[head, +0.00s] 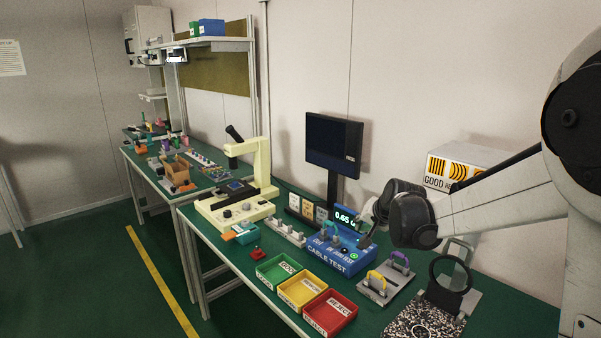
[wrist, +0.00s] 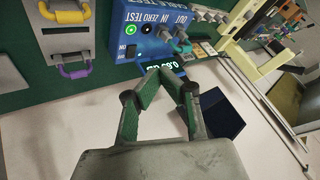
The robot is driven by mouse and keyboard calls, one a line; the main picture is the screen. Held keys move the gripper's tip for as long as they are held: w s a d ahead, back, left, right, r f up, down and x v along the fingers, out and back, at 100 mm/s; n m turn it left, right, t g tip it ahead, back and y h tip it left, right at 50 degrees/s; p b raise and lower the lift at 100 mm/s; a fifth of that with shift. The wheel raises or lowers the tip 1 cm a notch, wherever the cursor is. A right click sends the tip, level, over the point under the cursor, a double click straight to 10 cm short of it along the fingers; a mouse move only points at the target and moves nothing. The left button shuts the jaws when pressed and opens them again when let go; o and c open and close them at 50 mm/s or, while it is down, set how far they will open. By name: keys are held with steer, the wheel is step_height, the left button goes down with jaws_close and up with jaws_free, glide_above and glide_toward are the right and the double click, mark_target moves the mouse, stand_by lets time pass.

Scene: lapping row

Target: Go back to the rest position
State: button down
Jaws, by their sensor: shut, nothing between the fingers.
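My gripper (wrist: 163,76) is shut and empty in the wrist view, its green-padded fingers meeting at the tips in front of the cable tester's lit display. In the head view my gripper (head: 363,243) hangs over the blue cable test box (head: 340,256), partly hidden by my own wrist. The gap between fingertips and box is hard to judge. The box also shows in the wrist view (wrist: 150,22), with a green-lit button and cable plugs.
Green, yellow and red bins (head: 331,313) stand along the bench front. A fixture with purple and yellow cables (head: 386,284) lies right of the tester. A monitor (head: 333,143), a cream microscope (head: 240,190) and a white box (head: 465,160) stand behind. Open air lies above the bench.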

steer(key=s+r+n, duration=0.1)
steer(key=s+r, duration=0.5)
steer(key=s, duration=0.4)
steer(key=s+f+n+g+h, duration=0.1)
steer(key=s+n+h, duration=0.1)
steer(key=s, duration=2.8)
steer(key=shift+d+f+n, duration=0.25)
steer(key=shift+f+n, duration=0.05)
steer(key=shift+n, duration=0.5)
